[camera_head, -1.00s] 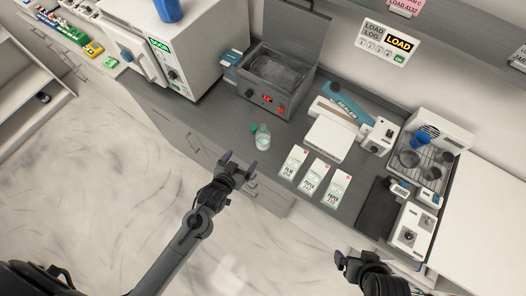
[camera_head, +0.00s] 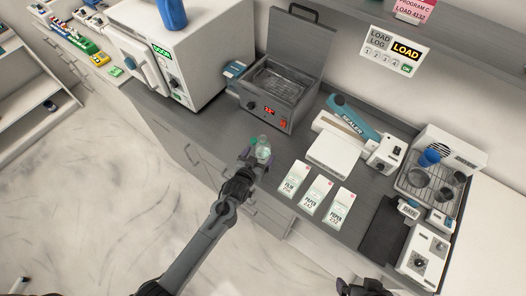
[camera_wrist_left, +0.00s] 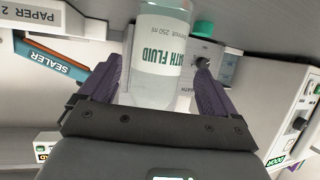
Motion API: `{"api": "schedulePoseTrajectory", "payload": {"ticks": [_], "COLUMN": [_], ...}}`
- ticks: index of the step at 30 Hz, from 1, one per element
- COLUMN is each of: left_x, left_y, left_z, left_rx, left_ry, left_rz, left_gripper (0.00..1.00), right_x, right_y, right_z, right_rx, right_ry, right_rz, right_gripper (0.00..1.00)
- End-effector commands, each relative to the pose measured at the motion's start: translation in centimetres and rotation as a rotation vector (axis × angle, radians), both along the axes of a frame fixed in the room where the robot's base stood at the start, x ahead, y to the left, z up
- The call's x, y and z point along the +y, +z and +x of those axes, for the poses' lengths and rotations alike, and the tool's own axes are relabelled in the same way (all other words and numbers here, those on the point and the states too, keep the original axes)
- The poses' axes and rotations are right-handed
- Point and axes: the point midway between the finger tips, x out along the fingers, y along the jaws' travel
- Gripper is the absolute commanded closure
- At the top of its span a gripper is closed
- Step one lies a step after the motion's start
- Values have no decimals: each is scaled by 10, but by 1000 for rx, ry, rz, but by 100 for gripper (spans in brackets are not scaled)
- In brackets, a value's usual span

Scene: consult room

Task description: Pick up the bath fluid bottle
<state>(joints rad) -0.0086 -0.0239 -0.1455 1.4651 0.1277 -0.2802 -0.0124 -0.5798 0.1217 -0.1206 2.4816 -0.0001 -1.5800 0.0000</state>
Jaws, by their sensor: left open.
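The bath fluid bottle (camera_head: 263,148) is a small clear bottle standing on the grey counter in front of the open bath. In the left wrist view the bottle (camera_wrist_left: 158,60) shows a white label reading "ATH FLUID". My left gripper (camera_head: 259,159) is open at the bottle, with its purple fingers (camera_wrist_left: 155,82) on either side of it. I cannot tell whether the fingers touch it. A green cap (camera_head: 253,141) lies on the counter beside the bottle; it also shows in the left wrist view (camera_wrist_left: 204,28). My right gripper (camera_head: 352,287) is at the bottom edge, partly cut off.
The metal bath (camera_head: 275,102) with its lid raised stands behind the bottle. A white sterilizer (camera_head: 215,40) is to the left. The sealer (camera_head: 345,140), several paper packets (camera_head: 315,195) and a wire rack (camera_head: 447,178) are to the right.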

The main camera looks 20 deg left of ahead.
Motion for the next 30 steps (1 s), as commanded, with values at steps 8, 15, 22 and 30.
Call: {"api": "schedulePoseTrajectory", "payload": {"ticks": [8, 15, 22, 30], "left_x": [-5, -5, -5, -5], "left_y": [-5, -11, -12, -12], "left_z": [32, 46, 47, 46], "left_rx": [0, 0, 0, 0], "left_ry": [0, 0, 0, 0], "left_rz": [-1, -1, -1, -1], "left_gripper": [9, 9, 9, 47], "right_x": [-2, -1, 0, 1], "right_y": [3, 2, 2, 2], "right_z": [0, 0, 0, 0], "right_rx": [1, 2, 2, 3], "right_ry": [3, 0, -3, -5], "right_rz": [-7, -3, 3, 5], "right_gripper": [5, 5, 5, 5]}}
